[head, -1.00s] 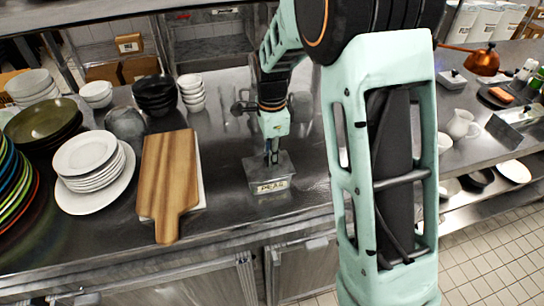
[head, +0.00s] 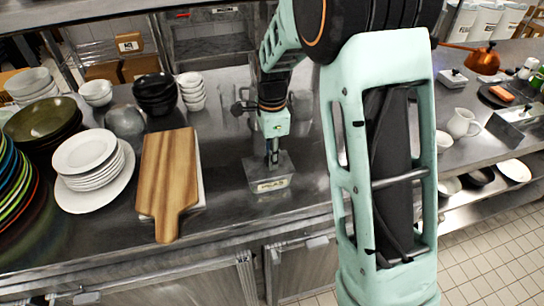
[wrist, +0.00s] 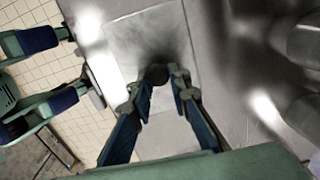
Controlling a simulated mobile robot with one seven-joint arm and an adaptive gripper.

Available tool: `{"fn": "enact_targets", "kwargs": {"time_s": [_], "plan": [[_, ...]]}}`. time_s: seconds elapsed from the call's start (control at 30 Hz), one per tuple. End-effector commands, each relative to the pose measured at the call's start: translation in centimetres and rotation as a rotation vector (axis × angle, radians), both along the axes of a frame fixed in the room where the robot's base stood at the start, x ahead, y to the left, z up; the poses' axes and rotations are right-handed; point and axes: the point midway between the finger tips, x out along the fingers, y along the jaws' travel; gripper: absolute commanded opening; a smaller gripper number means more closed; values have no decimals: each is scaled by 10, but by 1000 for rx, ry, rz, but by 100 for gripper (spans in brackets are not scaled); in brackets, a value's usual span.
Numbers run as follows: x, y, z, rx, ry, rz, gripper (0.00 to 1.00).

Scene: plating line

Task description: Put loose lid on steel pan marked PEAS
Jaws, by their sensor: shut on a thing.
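The steel pan (head: 270,184) stands on the steel counter with a pale label on its front; the lettering is too blurred to read now. A flat grey lid (head: 284,162) lies over the pan's top, level as far as I can tell. In the wrist view the lid (wrist: 126,42) spreads out under my fingers. My gripper (head: 272,161) points straight down at the lid's middle. In the wrist view my gripper (wrist: 159,84) is shut on the lid's dark knob (wrist: 157,74). Whether the lid touches the rim all round is hidden.
A wooden board (head: 168,180) and stacked white plates (head: 88,160) stand to the left. Clear glasses (head: 230,100) stand behind the pan. Another steel pan (head: 510,128) is on the right counter. The counter close around the pan is clear.

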Motion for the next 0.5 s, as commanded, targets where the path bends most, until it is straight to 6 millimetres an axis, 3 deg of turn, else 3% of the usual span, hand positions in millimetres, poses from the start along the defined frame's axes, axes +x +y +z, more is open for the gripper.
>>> {"fn": "enact_targets", "kwargs": {"time_s": [0.17,0.2,0.37,0.5], "plan": [[0,0,0,0,0,0,0],[0,0,0,0,0,0,20],[0,0,0,0,0,0,37],[0,0,0,0,0,0,37]]}}
